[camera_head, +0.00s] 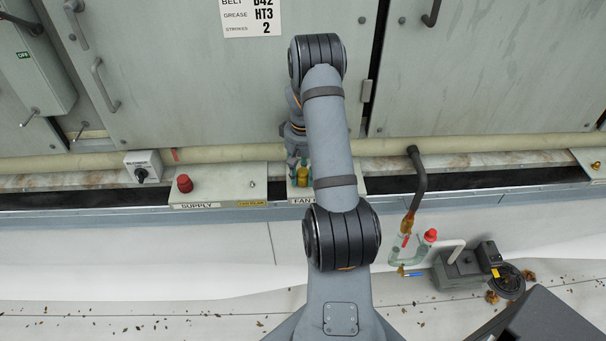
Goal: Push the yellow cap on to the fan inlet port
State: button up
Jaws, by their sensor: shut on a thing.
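My gripper (298,172) is small in the view, partly hidden behind my own arm. It points down over the box labelled "FAN" (299,194), whose label is cut off by my arm. A yellow cap (303,178) shows between the fingers, and my gripper is shut on it. The cap is just above or touching the top of the fan box; I cannot tell which. The fan inlet port itself is hidden behind the gripper and the cap.
Left of it stands the supply box (217,188) with a red cap (184,183). A grey cabinet wall (230,90) rises behind.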

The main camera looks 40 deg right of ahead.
jog(key=shift+f, duration=0.35)
jog(key=o, duration=0.7)
notch_tip(320, 180, up, 11)
jog(key=p, duration=0.8)
notch_tip(320, 180, down, 10)
jog(key=b, duration=0.7)
jog(key=shift+b, duration=0.35)
jog(key=shift+r, duration=0.1)
